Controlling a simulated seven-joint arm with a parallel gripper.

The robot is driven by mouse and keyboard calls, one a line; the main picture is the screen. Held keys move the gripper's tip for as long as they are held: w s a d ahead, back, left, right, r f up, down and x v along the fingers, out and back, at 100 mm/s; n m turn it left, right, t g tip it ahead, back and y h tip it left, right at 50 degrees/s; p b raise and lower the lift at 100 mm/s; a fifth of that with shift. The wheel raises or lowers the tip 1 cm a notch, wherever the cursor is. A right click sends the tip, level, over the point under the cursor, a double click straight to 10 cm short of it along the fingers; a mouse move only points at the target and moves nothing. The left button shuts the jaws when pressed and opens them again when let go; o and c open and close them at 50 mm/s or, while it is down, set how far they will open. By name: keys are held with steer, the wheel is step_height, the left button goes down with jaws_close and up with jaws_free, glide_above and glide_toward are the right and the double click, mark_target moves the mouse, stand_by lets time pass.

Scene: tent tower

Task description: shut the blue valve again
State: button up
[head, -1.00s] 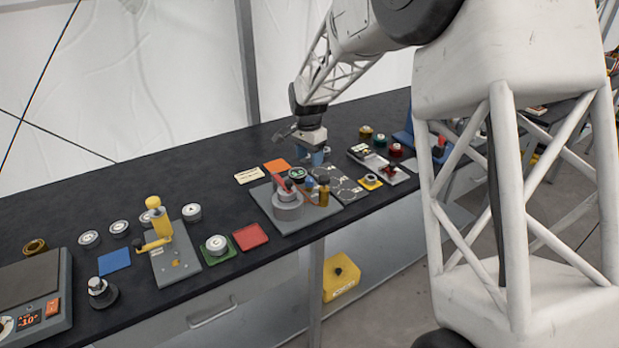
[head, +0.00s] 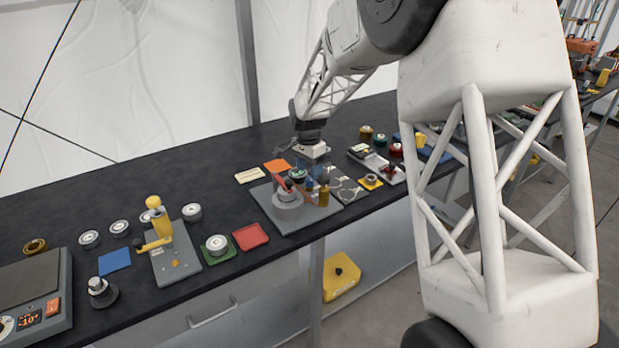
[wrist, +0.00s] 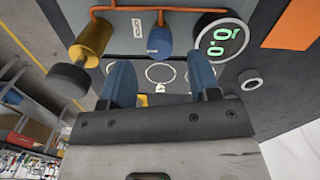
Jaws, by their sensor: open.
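The blue valve (wrist: 158,41) is a small blue knob on the grey rig plate (wrist: 118,20), between a brass fitting (wrist: 90,42) and a round gauge (wrist: 222,38) with green digits reading about 0.0. My gripper (wrist: 160,68) has two blue fingers, spread apart and empty. In the wrist view the knob lies just beyond the gap between the fingertips, with no contact visible. In the head view my gripper (head: 312,171) is low over the back of the rig, and its fingers partly hide the valve (head: 309,184).
A grey cylinder with a red lever (head: 288,203) stands on the rig beside the valve. An orange pipe (wrist: 150,9) runs behind it. A red tray (head: 250,236), an orange pad (head: 277,166) and a board with round outlines (head: 347,190) lie around the rig.

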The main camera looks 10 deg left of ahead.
mark_target(309, 179)
steer(key=shift+f, duration=1.8)
steer(key=c, duration=0.9)
